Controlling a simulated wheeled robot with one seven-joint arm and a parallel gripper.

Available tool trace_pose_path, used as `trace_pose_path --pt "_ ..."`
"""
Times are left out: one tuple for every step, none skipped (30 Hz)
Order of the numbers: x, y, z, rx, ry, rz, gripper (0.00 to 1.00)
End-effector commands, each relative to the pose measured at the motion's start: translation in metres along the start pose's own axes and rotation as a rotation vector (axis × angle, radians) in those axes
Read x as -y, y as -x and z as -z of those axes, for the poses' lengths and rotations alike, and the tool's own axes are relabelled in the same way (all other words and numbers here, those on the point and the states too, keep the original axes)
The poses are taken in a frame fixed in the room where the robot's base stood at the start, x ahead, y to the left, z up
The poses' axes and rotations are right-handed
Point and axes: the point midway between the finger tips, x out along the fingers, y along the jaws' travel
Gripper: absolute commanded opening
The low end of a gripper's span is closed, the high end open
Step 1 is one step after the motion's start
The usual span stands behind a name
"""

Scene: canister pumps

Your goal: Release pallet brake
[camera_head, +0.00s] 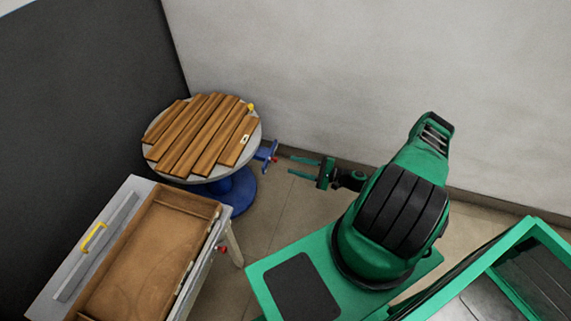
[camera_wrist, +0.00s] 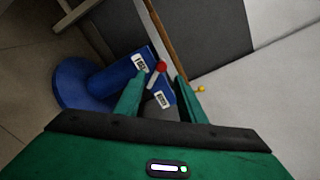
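The round pallet (camera_head: 257,139) has wooden slats on a grey disc and stands on a blue pedestal (camera_head: 238,188). A blue bracket (camera_head: 265,150) juts from its right side, with a small red knob (camera_head: 276,159). In the wrist view, the red knob (camera_wrist: 161,66) tops a pale lever (camera_wrist: 152,79) beside a blue plate with white labels (camera_wrist: 139,62). My gripper (camera_head: 291,166) is open, pointing left at the bracket, with a small gap to the knob. In the wrist view, the knob appears between the fingertips of my gripper (camera_wrist: 160,77), beyond them; neither finger visibly touches it.
A table with an open wooden tray (camera_head: 150,262) and a yellow handle (camera_head: 94,237) stands at lower left. A yellow knob (camera_head: 251,106) sits on the pallet's rim. A light wall (camera_head: 360,80) is behind; a dark panel (camera_head: 80,100) is at left.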

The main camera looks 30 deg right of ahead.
Motion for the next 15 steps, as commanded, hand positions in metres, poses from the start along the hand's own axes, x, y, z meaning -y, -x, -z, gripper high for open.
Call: trace_pose_path --pt "0.001 0.009 0.001 -0.002 0.001 0.001 0.37" --pt "0.001 0.014 0.001 -0.002 0.001 0.002 0.37" --pt "0.001 0.019 0.001 -0.002 0.001 0.002 0.37" --pt "0.001 0.023 0.001 -0.002 0.001 0.001 0.37" --pt "0.001 0.026 0.001 -0.001 0.001 0.001 0.37" --pt "0.0 0.03 0.001 -0.002 0.001 0.001 0.37" --pt "0.0 0.032 0.001 -0.002 0.001 0.001 0.37" --pt "0.0 0.034 0.001 -0.002 0.001 0.0 0.37" --pt "0.0 0.036 0.001 -0.001 0.001 0.0 0.37" --pt "0.0 0.037 0.001 -0.001 0.001 0.0 0.37" --pt "0.0 0.037 0.001 -0.001 0.001 0.0 0.37" --pt "0.0 0.038 0.001 0.0 0.001 -0.001 0.37" --pt "0.0 0.038 0.001 0.0 0.001 -0.001 0.37" --pt "0.0 0.038 0.001 0.0 0.001 -0.001 0.37" --pt "0.0 0.038 0.001 0.0 0.001 -0.001 0.37"
